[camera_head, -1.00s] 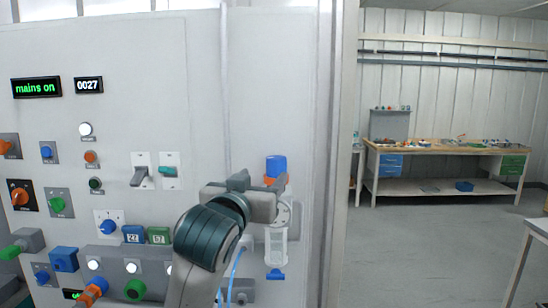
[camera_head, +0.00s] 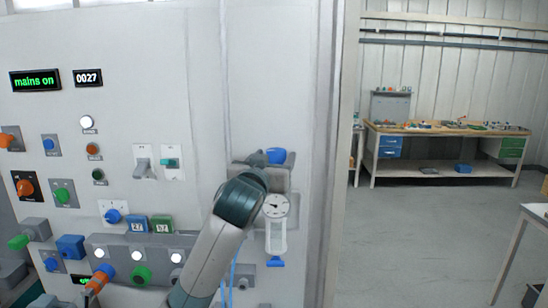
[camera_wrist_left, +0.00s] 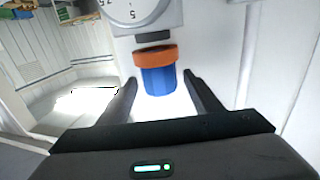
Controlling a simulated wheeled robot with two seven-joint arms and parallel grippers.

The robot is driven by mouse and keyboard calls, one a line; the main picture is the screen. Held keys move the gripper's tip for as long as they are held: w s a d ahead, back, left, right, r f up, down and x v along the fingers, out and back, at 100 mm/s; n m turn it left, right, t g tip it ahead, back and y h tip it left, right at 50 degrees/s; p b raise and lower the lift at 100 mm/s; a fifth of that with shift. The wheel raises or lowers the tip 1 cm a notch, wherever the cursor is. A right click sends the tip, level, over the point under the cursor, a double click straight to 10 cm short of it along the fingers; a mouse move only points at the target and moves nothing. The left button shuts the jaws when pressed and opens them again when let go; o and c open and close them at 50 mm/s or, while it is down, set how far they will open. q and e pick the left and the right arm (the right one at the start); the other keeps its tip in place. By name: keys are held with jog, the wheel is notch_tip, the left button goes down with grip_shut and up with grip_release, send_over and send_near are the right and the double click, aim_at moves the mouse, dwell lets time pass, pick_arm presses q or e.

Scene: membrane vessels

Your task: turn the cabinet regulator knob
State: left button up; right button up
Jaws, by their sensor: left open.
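The regulator knob is a blue cap (camera_head: 277,156) on the cabinet panel, above a round white dial gauge (camera_head: 275,205). In the left wrist view the blue knob (camera_wrist_left: 158,80) has an orange ring (camera_wrist_left: 153,54) and hangs below the dial (camera_wrist_left: 132,8), as that view is upside down. My left gripper (camera_wrist_left: 161,84) is open, with one dark finger on each side of the blue knob and visible gaps between. In the head view my left gripper (camera_head: 264,166) covers the orange ring and its fingertips are largely hidden.
Left of my arm the panel carries switches (camera_head: 142,168), a blue selector (camera_head: 113,216), and several coloured buttons and lit displays (camera_head: 35,80). A clear filter bowl (camera_head: 275,237) hangs under the dial. A workbench (camera_head: 440,130) stands far off across open floor.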

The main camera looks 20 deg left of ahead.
pick_arm(q)
jog(key=shift+c, duration=0.3)
jog(key=c, duration=1)
